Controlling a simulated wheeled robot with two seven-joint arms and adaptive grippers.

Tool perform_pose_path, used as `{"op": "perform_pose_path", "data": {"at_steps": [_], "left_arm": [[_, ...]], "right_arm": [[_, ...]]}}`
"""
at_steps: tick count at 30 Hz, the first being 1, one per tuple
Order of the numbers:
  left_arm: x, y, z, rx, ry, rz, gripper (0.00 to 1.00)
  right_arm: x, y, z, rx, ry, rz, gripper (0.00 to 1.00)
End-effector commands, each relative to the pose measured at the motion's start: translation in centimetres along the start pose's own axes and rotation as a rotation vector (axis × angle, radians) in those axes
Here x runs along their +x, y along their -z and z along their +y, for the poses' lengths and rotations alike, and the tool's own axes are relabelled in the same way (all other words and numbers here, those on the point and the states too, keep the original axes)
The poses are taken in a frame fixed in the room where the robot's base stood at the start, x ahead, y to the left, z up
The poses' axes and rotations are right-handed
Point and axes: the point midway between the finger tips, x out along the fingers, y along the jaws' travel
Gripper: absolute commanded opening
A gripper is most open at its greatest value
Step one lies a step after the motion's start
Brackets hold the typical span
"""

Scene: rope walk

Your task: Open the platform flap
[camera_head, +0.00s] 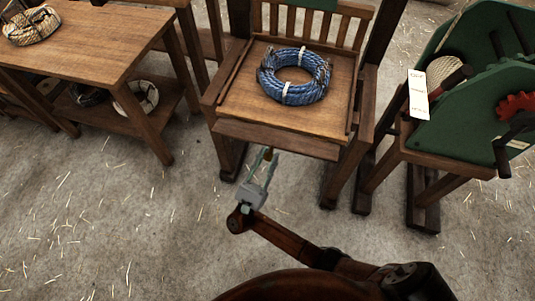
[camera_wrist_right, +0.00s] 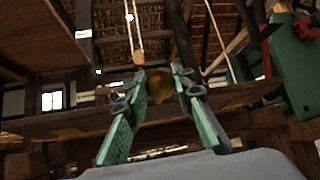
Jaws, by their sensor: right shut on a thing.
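The platform (camera_head: 245,95) is a square wooden seat-like stand with a slatted back. The platform flap (camera_head: 285,141) appears to be the wooden board along its front edge. My right gripper (camera_head: 268,156) is at the front edge, a little left of its middle. Its fingers are closed around a small brass-coloured knob (camera_wrist_right: 159,88), which shows between the fingertips in the right wrist view. The board (camera_wrist_right: 65,124) crosses behind the fingers there. How the knob joins the flap is hard to see. My left gripper is not in view.
A blue rope coil (camera_head: 299,76) lies on the platform. A wooden bench (camera_head: 85,45) with a rope coil (camera_head: 32,26) stands at left. A green machine (camera_head: 465,95) with a white tag (camera_head: 418,94) stands at right. The straw-strewn floor (camera_head: 130,220) in front is clear.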

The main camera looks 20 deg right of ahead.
Motion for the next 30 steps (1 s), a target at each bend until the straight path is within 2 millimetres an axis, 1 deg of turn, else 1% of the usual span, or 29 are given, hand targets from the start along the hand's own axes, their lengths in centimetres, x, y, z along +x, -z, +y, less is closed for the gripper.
{"op": "perform_pose_path", "data": {"at_steps": [1, 14, 15, 21, 30], "left_arm": [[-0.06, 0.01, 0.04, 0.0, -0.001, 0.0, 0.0], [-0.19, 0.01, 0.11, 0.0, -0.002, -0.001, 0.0], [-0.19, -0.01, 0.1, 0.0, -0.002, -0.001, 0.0], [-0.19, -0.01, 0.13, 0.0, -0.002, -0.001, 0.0], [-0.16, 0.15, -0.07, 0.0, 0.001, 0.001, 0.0]], "right_arm": [[-0.21, 0.35, 0.02, -0.004, -0.004, 0.007, 0.0], [-0.19, 0.41, 0.01, -0.005, -0.003, 0.007, 0.0], [-0.19, 0.41, 0.02, -0.005, -0.003, 0.007, 0.26], [-0.13, 0.28, 0.01, -0.003, -0.002, 0.004, 0.39], [-0.19, 0.19, 0.01, -0.002, -0.001, 0.002, 0.4]]}}
